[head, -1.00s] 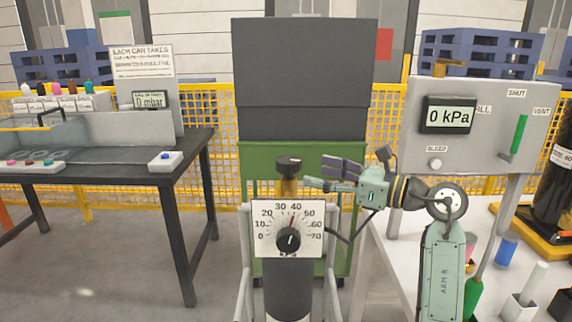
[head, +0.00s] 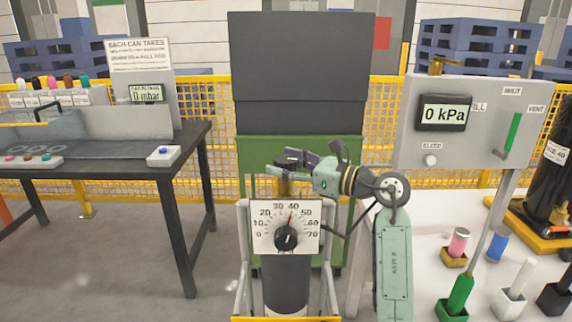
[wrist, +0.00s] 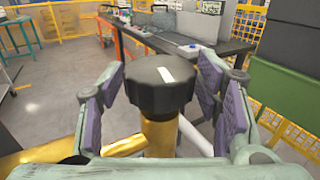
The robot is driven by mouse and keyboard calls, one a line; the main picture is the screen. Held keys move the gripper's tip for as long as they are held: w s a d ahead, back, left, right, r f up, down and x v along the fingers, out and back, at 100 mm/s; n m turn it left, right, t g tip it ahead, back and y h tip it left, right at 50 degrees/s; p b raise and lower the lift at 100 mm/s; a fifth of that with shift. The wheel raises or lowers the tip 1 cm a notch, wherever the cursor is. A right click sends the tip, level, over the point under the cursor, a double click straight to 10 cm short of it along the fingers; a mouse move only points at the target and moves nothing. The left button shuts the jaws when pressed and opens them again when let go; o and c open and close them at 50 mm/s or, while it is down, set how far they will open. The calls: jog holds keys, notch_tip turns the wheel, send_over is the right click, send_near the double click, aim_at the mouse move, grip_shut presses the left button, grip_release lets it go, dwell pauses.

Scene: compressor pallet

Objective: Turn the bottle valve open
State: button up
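The bottle valve is a black knob (wrist: 160,88) with a white mark on top, above a brass neck (wrist: 160,137). In the head view the valve is largely hidden behind my gripper (head: 288,168). The grey bottle (head: 286,282) stands upright below, behind a dial plate (head: 262,243) marked 0 to 70, its red needle near 40. Narrow gaps seem to show on both sides; I cannot tell whether either pad touches.
A grey panel (head: 465,150) at right reads 0 kPa and has a green lever (head: 514,133). A white table (head: 485,262) below holds several small items. A dark workbench (head: 110,158) stands at left. A green cabinet (head: 255,150) is behind the bottle.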

jog(key=c, duration=0.9)
jog(key=shift+f+n+g+b, duration=0.1)
jog(key=shift+n+g+b, duration=0.2)
jog(key=shift+g+b, duration=0.1)
jog(key=shift+n+g+y+b, duration=0.5)
jog(key=shift+n+g+y, duration=0.1)
jog(key=shift+g, duration=0.3)
jog(key=n+g+y+b, duration=0.1)
jog(key=n+g, duration=0.1)
jog(key=g, duration=0.1)
jog(key=shift+w+g, duration=0.1)
jog(key=shift+g, duration=0.2)
jog(key=n+g, duration=0.2)
jog(key=g, duration=0.1)
jog(key=n+g+p, duration=0.1)
jog(key=shift+r+g, duration=0.25)
jog(key=shift+g, duration=0.05)
jog(key=shift+n+g+p, duration=0.6)
jog(key=shift+n+g, duration=0.2)
jog(key=shift+g, duration=0.2)
jog(key=shift+f+n+g, duration=0.15)
jog(key=shift+n+g, duration=0.25)
jog(key=shift+g, duration=0.2)
